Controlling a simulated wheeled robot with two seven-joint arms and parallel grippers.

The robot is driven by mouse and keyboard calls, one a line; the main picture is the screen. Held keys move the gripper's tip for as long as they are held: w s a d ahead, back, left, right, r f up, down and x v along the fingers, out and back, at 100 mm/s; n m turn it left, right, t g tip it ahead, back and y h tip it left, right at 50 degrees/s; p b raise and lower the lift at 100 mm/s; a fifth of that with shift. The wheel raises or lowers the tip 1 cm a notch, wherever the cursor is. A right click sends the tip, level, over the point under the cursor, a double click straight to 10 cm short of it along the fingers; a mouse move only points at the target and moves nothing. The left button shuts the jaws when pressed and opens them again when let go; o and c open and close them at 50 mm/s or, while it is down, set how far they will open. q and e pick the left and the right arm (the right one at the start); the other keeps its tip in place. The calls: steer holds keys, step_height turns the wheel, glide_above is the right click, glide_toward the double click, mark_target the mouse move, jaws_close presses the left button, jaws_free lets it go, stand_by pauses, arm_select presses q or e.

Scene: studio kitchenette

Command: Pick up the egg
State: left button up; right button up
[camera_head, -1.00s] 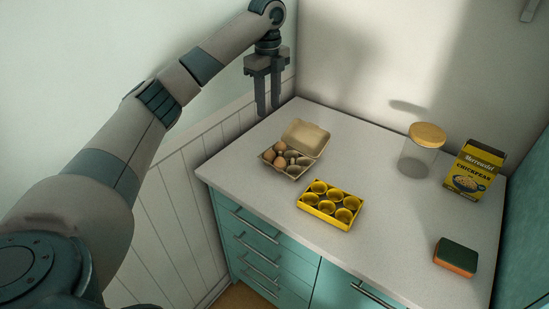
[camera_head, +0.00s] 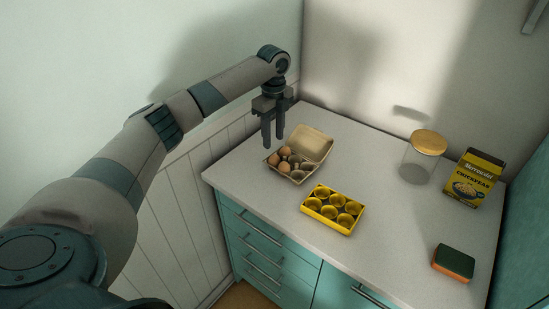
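An open egg carton (camera_head: 298,178) stands on the counter with its lid (camera_head: 312,143) folded back. It holds several brown eggs, one egg (camera_head: 274,159) at its left side and another egg (camera_head: 285,151) behind it; some cups look empty or dark. My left gripper (camera_head: 273,140) points down above the carton's left back edge. Its two fingers are slightly apart with nothing seen between them. Whether the fingertips touch an egg is hard to tell. My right gripper is not in view.
A yellow tray (camera_head: 331,224) with several round cups stands in front of the carton. A glass jar with a wooden lid (camera_head: 429,142), a chickpea box (camera_head: 474,178) and a sponge (camera_head: 453,263) stand to the right. The middle counter is clear.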

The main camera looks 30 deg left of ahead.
mark_target(275, 161)
arm_select(q)
steer(key=shift+f+p, duration=0.3)
steer(key=shift+f, duration=1.1)
